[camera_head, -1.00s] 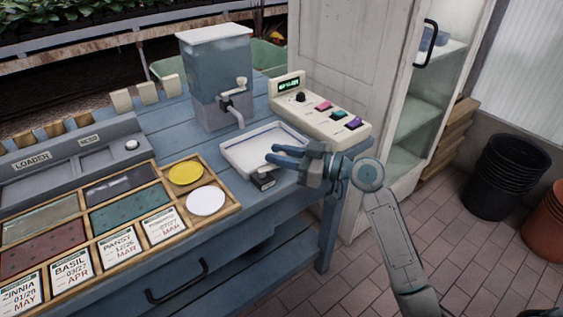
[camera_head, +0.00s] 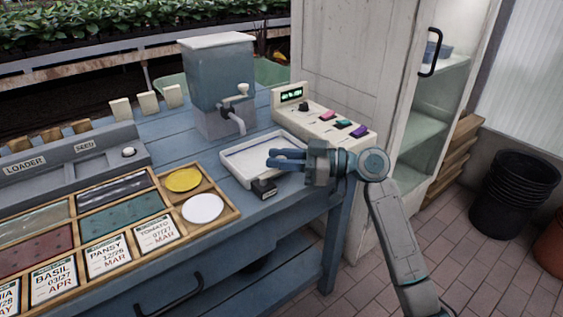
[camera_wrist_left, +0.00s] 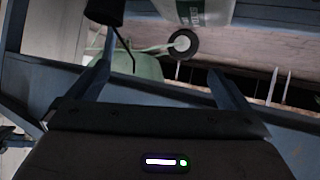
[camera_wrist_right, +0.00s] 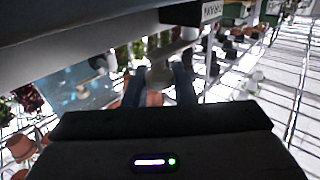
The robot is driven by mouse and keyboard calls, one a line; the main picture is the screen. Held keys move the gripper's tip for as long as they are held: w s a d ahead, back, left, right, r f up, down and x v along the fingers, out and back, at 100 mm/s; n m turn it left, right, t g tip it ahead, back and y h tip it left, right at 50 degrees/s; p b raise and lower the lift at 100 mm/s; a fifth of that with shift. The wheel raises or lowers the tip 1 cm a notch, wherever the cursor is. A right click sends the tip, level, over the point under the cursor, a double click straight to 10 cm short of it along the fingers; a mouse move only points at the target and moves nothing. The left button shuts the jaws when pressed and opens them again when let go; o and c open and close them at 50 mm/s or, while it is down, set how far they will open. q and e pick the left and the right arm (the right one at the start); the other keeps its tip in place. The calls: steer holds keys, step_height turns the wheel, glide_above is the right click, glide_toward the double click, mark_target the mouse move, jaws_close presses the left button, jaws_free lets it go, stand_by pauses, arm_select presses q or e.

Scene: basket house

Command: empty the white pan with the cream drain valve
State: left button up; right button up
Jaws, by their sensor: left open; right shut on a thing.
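The white pan (camera_head: 240,165) rests on the blue bench, below the spout of a clear water tank (camera_head: 222,75). The tank carries a cream valve (camera_head: 243,90) and a pale spout (camera_head: 238,124). My left gripper (camera_wrist_left: 157,85) is open and empty in the left wrist view, outside the head view.
A cream control box (camera_head: 325,122) with coloured buttons stands behind the pan. A small black block (camera_head: 264,188) sits at its front edge. A wooden seed tray (camera_head: 235,213) with labelled cards lies left. A white cabinet (camera_head: 345,60) stands behind.

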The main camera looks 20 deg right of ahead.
arm_select(q)
steer(key=shift+w+r+t, duration=0.3)
steer(key=shift+w+r, duration=0.15)
arm_select(e)
steer(key=o, duration=0.9)
steer(key=shift+o, duration=0.2)
